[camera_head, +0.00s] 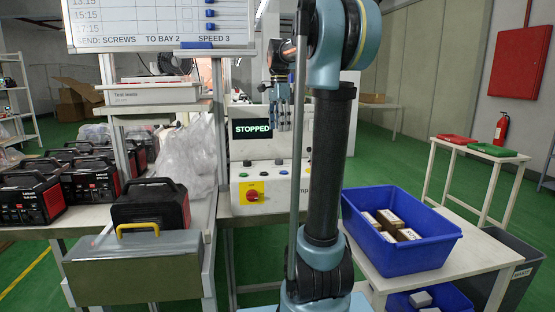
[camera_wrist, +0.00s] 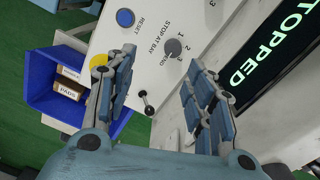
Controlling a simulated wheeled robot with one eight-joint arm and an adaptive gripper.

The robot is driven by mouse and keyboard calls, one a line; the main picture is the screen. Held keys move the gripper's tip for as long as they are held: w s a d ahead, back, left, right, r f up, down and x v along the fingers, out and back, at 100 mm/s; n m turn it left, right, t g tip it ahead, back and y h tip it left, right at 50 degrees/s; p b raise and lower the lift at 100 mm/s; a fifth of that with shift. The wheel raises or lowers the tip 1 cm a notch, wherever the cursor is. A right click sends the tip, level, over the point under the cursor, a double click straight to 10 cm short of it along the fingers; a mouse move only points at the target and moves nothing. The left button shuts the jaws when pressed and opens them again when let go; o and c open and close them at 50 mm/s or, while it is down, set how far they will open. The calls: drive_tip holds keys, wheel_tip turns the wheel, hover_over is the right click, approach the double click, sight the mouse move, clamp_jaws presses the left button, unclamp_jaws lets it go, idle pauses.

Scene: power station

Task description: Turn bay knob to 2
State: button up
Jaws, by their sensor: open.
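The bay knob (camera_wrist: 173,47) is a small round grey dial on a pale panel in the wrist view, beside the printed words STOP AT BAY. Numbers and the word END are printed around it; which mark its pointer faces is too small to tell. My gripper (camera_wrist: 158,68) is open and empty, its two blue-grey fingers on either side of the view with the knob showing beyond the gap between them. I see no contact with the knob. In the head view my gripper (camera_head: 283,115) hangs in front of the control panel (camera_head: 265,150), near the display reading STOPPED (camera_head: 251,128).
A blue RESET button (camera_wrist: 125,17) and a black ball-ended lever (camera_wrist: 145,97) are near the knob. A red knob on a yellow plate (camera_head: 251,192) is on the panel. A blue bin (camera_head: 430,255) stands right. The whiteboard (camera_head: 160,39) reads SCREWS TO BAY 2, SPEED 3.

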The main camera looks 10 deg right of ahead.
drive_tip(key=w+r+m, duration=0.1)
drive_tip(key=w, duration=0.2)
approach(279, 162)
drive_tip(key=f, duration=0.2)
drive_tip(key=w+f, duration=0.1)
drive_tip(key=f, duration=0.5)
drive_tip(key=shift+w+d, duration=0.1)
drive_tip(key=shift+w, duration=0.2)
drive_tip(key=c, duration=1.1)
